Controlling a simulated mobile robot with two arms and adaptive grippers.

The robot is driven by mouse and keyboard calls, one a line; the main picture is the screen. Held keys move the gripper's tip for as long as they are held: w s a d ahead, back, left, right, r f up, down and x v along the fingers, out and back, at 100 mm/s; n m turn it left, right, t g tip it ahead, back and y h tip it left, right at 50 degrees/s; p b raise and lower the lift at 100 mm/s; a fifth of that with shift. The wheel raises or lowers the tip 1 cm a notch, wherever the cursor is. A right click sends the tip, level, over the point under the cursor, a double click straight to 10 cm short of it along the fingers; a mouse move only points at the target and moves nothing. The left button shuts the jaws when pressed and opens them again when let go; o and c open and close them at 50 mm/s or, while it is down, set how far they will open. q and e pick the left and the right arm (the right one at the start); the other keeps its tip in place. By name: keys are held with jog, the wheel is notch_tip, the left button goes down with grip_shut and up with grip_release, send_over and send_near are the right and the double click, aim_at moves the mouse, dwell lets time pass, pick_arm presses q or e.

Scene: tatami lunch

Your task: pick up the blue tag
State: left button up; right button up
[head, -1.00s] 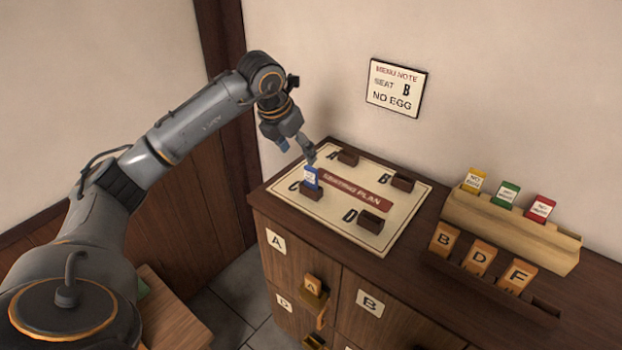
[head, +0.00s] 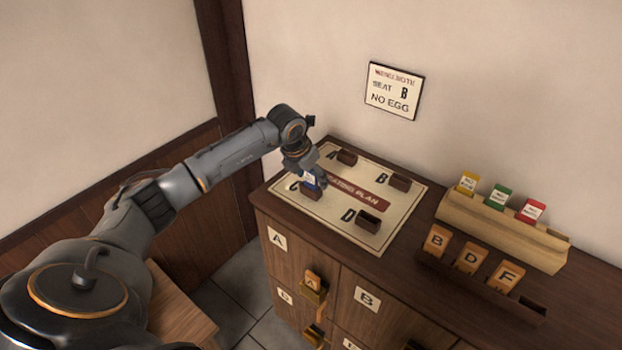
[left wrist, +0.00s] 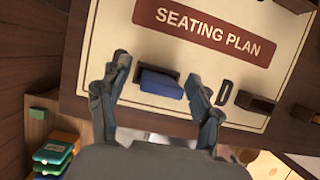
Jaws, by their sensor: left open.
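The blue tag (head: 309,181) stands upright in the small brown holder (head: 311,194) at seat C of the seating plan board (head: 400,215). My left gripper (head: 316,181) is at the tag in the head view and covers part of it. In the left wrist view the blue tag (left wrist: 161,83) lies between the two spread fingers of my left gripper (left wrist: 160,88). A gap shows on both sides of the tag, and the fingers do not visibly touch it. My right gripper is not in view.
Other brown holders at A (head: 347,157), B (head: 400,182) and D (head: 368,220) look empty. A wooden rack (head: 500,233) with yellow, green and red tags stands to the right. A dark tray (head: 477,287) holds orange letter tags. The wall is behind the cabinet.

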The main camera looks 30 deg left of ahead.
pick_arm(q)
jog(key=c, duration=1)
jog(key=shift+c, duration=0.2)
jog(key=shift+r, duration=0.15)
